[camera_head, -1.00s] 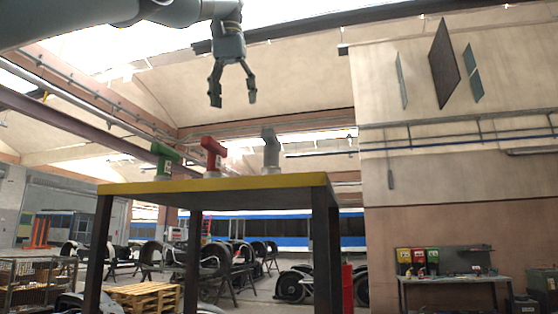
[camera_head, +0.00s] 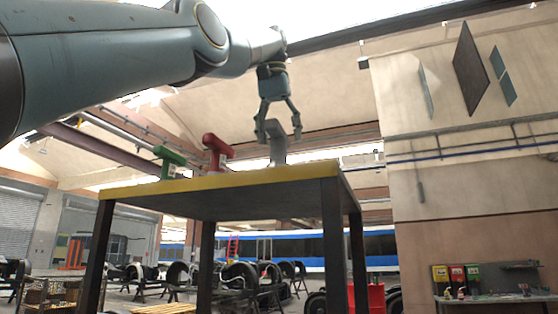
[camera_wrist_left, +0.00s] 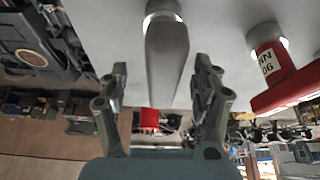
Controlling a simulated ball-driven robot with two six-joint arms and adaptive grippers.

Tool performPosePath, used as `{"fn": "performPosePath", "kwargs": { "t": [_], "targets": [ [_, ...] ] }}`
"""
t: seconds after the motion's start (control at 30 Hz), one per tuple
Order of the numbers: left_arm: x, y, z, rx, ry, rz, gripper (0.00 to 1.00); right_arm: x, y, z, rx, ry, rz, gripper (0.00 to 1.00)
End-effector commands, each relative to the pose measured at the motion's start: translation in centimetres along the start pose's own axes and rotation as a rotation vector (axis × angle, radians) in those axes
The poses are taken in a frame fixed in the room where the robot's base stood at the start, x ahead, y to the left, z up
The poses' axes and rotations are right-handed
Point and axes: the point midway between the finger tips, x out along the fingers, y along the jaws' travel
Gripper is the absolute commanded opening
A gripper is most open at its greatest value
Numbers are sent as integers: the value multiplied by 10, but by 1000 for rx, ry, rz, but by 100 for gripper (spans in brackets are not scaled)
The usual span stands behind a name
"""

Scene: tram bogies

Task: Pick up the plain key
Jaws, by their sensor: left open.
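The plain key is grey (camera_head: 277,152) and stands upright at the right part of a table with a yellow edge (camera_head: 225,181). My left gripper (camera_head: 279,128) is open and points down at the key's upper part, with its fingers to either side in the head view. In the left wrist view the grey key (camera_wrist_left: 165,55) lies between the two open fingers (camera_wrist_left: 160,100). I cannot tell whether they touch it. My right gripper is not in view.
A red key (camera_head: 217,152) stands left of the grey one; its label shows in the left wrist view (camera_wrist_left: 283,72). A green key (camera_head: 169,160) stands further left. A workbench (camera_head: 495,298) stands at the far right wall.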

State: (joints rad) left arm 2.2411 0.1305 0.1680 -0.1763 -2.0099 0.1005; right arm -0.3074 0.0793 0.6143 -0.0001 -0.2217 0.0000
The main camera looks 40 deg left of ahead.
Motion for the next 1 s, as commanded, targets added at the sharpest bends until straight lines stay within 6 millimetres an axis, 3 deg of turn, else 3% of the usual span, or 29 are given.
{"fn": "performPosePath", "kwargs": {
  "t": [0.1,0.2,0.47,0.9,1.0],
  "targets": [
    [22,-3,-3,0,-2,0,65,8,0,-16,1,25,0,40],
    [38,-2,-2,1,0,0,65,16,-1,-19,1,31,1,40],
    [39,-2,-3,1,1,0,65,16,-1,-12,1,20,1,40],
    [40,-2,-3,1,0,0,8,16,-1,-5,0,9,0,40],
    [40,-2,-3,1,-1,0,0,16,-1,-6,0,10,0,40]
  ]
}}
